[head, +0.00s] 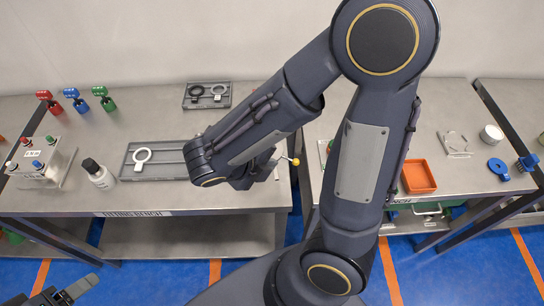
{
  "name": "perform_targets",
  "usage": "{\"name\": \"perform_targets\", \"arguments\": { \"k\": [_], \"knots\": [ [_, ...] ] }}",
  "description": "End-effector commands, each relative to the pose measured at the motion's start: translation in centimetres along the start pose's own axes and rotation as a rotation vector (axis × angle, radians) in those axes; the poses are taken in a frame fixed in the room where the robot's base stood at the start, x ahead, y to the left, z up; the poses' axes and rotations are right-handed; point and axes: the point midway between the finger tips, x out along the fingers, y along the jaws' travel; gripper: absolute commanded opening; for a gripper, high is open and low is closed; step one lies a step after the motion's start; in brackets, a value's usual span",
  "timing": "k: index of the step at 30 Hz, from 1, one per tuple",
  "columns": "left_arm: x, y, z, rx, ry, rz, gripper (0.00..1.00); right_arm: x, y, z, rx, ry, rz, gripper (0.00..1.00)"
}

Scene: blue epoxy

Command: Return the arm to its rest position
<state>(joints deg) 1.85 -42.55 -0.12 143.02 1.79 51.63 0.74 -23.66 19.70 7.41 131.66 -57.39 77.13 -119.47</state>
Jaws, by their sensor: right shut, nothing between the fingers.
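My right arm fills the middle of the head view, rising from the bottom, bending at the top and coming down to the left over the bench (160,200). My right gripper (278,162) shows partly behind its own wrist, above the bench's right end, shut with nothing seen in it. A small yellow knob (295,162) shows right by its tips; I cannot tell whether they touch. My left gripper (76,289) is at the bottom left corner, low over the blue floor, only partly in view; its jaw opening is unclear.
A second tray (207,84) lies behind. An orange bin (419,176) sits on the right bench (455,180).

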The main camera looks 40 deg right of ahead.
Motion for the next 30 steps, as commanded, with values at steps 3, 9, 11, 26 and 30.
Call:
{"name": "perform_targets", "arguments": {
  "k": [3,9,11,26,30],
  "knots": [
    [-0.1,0.1,-0.1,0.0,0.0,0.0,0.66,-0.2,0.0,0.0,0.0,0.001,0.0,0.0],
    [-0.1,0.0,0.0,0.0,-0.001,0.0,0.66,-0.1,0.0,0.0,0.001,0.0,0.0,0.0],
    [-0.1,0.0,0.0,0.0,0.0,0.0,0.66,-0.1,0.0,0.0,0.002,0.001,0.0,0.0],
    [2.2,-1.0,1.1,0.0,0.0,0.0,0.66,0.0,0.8,-7.3,1.77,0.58,0.445,0.0],
    [3.0,-1.4,1.5,0.0,0.0,0.0,0.66,-1.6,1.3,-7.8,2.415,0.975,0.566,0.0]
  ]
}}
